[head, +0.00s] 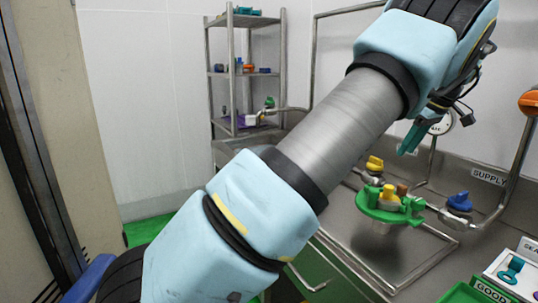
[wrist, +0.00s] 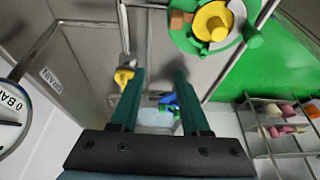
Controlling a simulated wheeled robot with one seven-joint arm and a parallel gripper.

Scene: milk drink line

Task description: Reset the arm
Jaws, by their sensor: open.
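My arm reaches from the lower left to the upper right of the head view. My gripper (head: 413,137) is at the upper right there, with a green finger pointing down in front of the steel panel. In the wrist view my gripper (wrist: 158,92) shows two parallel dark green fingers, spread apart with nothing between them. They are open and empty. A round green fitting with a yellow knob (head: 390,196) stands below the gripper over the steel counter. It also shows at the top of the wrist view (wrist: 212,22).
A blue valve knob (head: 459,202) and a yellow one (head: 374,164) sit near the fitting. A pressure gauge (head: 441,125) is close beside the gripper. A green tray (head: 468,294) lies lower right. A rack (head: 240,72) stands behind.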

